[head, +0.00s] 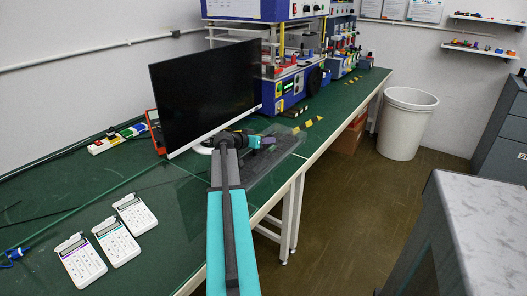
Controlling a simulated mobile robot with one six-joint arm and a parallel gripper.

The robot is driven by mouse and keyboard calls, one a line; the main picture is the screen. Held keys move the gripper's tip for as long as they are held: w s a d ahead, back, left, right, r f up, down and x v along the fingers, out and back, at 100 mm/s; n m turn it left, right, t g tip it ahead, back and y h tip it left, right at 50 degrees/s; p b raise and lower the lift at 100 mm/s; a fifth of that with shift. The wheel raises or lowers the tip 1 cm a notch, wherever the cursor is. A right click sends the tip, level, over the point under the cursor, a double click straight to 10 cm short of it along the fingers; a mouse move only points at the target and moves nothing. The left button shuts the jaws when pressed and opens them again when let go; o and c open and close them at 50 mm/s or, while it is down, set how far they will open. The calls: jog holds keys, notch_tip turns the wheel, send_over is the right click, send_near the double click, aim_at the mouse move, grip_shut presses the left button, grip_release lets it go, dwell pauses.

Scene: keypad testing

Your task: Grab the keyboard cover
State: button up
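My arm reaches forward from the bottom of the head view, and my gripper (262,142) is over the green bench, just right of the monitor's foot. The gripper is small and seen from behind, so its fingers and any hold are unclear. A dark, see-through flat piece (284,149), which looks like the keyboard cover, lies below and right of the gripper near the bench's front edge. My arm and gripper hide part of it. I cannot tell whether the gripper touches it.
A black monitor (205,92) stands close behind the gripper. Several white keypads (116,243) lie at the bench's front left. Blue test machines (290,85) stand farther back. A white bin (405,124) is on the floor, and a grey marble-topped cabinet (485,215) is at right.

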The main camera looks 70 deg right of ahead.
grip_shut()
jog(key=shift+r, duration=0.15)
jog(key=shift+r, duration=1.6)
jog(key=s+a, duration=0.3)
jog(key=a, duration=0.4)
jog(key=s+a+r+b, duration=0.1)
jog(key=s+a, duration=0.2)
jog(key=a, duration=0.4)
jog(key=shift+s+a+r, duration=0.25)
jog(key=shift+s, duration=0.05)
